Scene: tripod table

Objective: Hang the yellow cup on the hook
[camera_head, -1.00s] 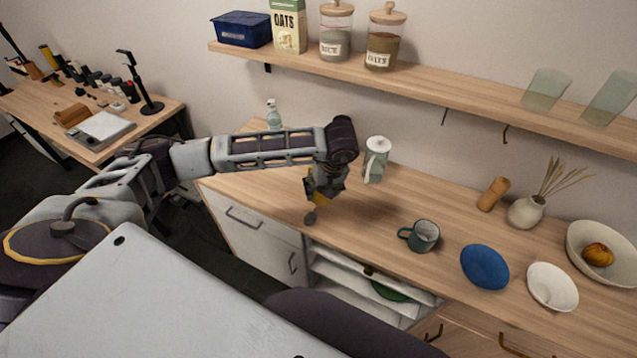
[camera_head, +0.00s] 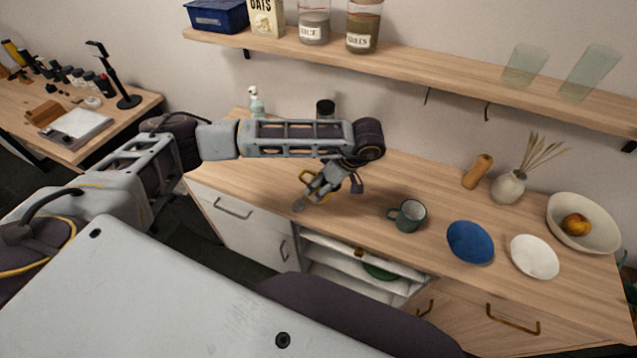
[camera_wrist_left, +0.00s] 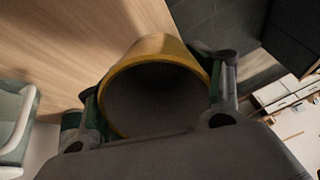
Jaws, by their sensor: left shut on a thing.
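The yellow cup (camera_head: 313,182) is mostly hidden by my left gripper (camera_head: 318,188) in the head view. In the left wrist view, the yellow cup (camera_wrist_left: 165,43) sits between the two fingers of my left gripper (camera_wrist_left: 157,98). The fingers press its sides, and its open, dark mouth faces the camera. The gripper is over the front left of the wooden counter, left of a green mug. Its height above the counter is hard to tell. Brown hook (camera_head: 487,112) hangs under the wall shelf, to the right; a thinner dark hook (camera_head: 428,96) is left of it. My right gripper is not in view.
On the counter (camera_head: 440,185) stand the green mug (camera_head: 408,216), a blue bowl (camera_head: 470,242), a white bowl (camera_head: 535,257), a vase (camera_head: 507,187) and a large bowl (camera_head: 556,226). The shelf (camera_head: 420,70) holds jars and two glasses.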

